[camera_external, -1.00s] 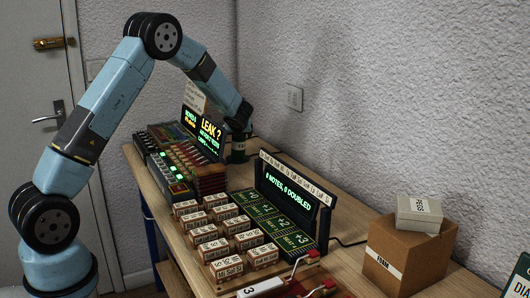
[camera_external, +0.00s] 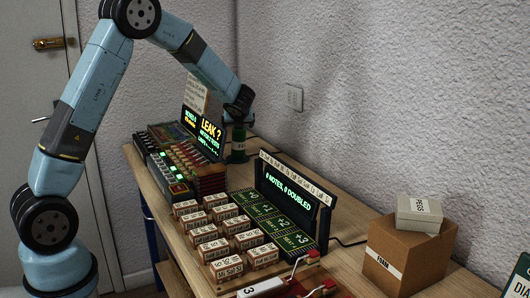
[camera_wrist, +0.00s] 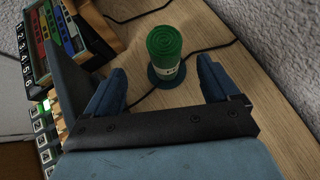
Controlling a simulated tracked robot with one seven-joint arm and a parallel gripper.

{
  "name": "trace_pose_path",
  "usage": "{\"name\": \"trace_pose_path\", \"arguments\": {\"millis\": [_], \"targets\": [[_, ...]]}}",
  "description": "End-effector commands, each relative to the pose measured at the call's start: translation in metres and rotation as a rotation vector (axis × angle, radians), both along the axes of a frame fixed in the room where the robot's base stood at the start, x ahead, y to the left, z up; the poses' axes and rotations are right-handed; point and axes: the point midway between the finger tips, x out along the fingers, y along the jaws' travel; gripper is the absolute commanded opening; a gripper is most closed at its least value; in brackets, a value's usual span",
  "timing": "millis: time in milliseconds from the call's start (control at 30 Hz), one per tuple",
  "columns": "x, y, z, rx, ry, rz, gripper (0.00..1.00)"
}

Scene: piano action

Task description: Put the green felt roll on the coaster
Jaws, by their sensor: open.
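The green felt roll (camera_wrist: 165,45) stands upright with its coiled top toward the camera in the wrist view. It has a pale label low on its side. It stands on a dark blue round coaster (camera_wrist: 158,82), whose rim shows around its foot. In the external view the roll (camera_external: 239,138) shows behind the display, below the end of my arm. My gripper (camera_wrist: 160,66) is open, with its two blue fingers apart. The roll and coaster lie beyond and between the fingertips, with clear gaps on both sides. My gripper (camera_external: 239,108) is small and dark in the external view.
A "LEAK?" display (camera_external: 206,131) and a stacked coloured unit stand just left of the roll. A second display (camera_external: 290,192), labelled blocks (camera_external: 208,235) and a cardboard box (camera_external: 408,255) stand nearer. Bare wood lies right of the roll.

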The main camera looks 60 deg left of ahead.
Motion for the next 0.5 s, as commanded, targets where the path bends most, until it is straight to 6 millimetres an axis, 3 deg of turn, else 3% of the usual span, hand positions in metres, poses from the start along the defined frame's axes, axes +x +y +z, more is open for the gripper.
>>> {"name": "trace_pose_path", "arguments": {"millis": [133, 267, 500], "targets": [[0.003, -0.008, 0.014, 0.019, 0.011, -0.071, 0.88], [0.009, -0.033, 0.049, 0.079, 0.054, -0.271, 0.88], [0.004, -0.112, 0.128, 0.312, 0.199, -0.806, 0.88]]}}
